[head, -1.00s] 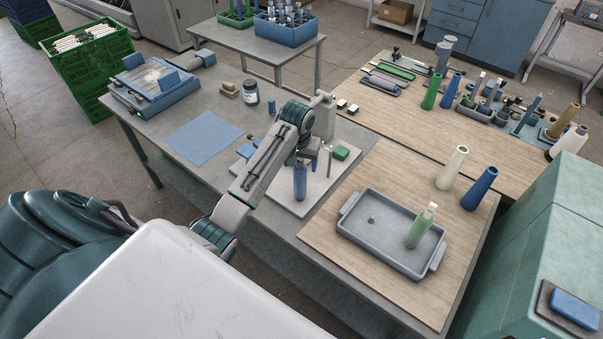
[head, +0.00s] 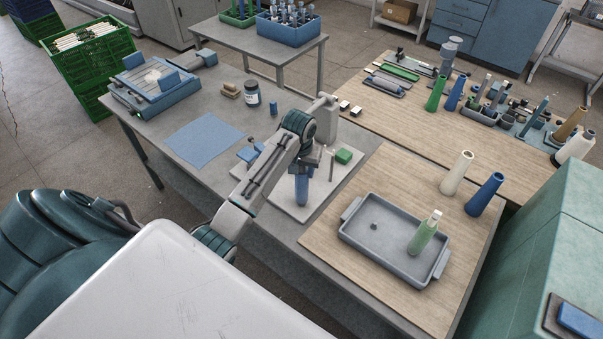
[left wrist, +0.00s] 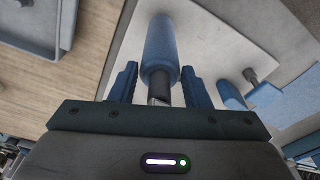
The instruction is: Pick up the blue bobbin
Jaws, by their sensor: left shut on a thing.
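The blue bobbin (head: 302,190) stands upright over the pale board (head: 325,192) on the grey table. My left gripper (head: 302,174) comes down on it from above and is shut on its upper end. In the left wrist view the blue bobbin (left wrist: 160,48) runs away from me between the two blue fingers of my left gripper (left wrist: 160,88), with a dark narrow tip near the palm. I cannot tell whether its base touches the board. My right gripper is not in view.
A grey tray (head: 352,240) holding a green bobbin (head: 425,234) sits at the right. A cream cone (head: 457,172) and a blue cone (head: 485,195) stand behind it. A blue cloth (head: 204,140) lies to the left.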

